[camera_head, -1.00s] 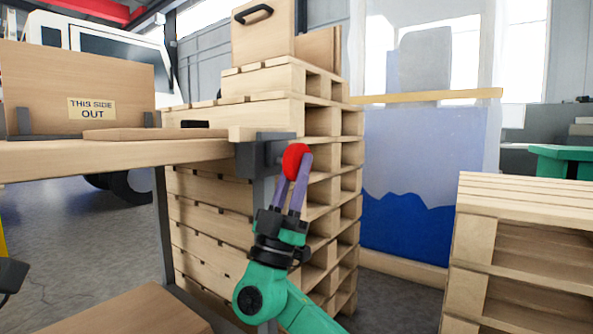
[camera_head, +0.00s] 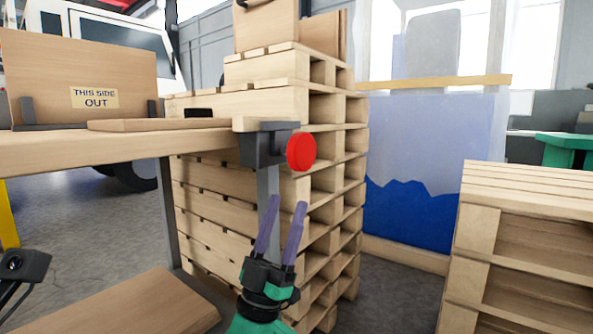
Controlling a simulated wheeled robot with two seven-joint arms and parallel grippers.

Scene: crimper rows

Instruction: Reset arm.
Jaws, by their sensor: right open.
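My right gripper (camera_head: 280,228) shows low in the middle of the head view. Its two purple fingers are apart and nothing is between them. It is below the red round knob (camera_head: 301,151) and apart from it. The knob sits on a dark grey block (camera_head: 262,145) fixed at the right end of the wooden workbench (camera_head: 100,149). A dark part at the lower left edge seems to be part of my left arm; its jaws cannot be made out.
A tall stack of wooden pallets (camera_head: 335,170) stands right behind the bench end. Another pallet stack (camera_head: 520,235) is at the right. On the bench stands a board with a "THIS SIDE OUT" label (camera_head: 95,98). A wooden board (camera_head: 140,303) lies low at the front left.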

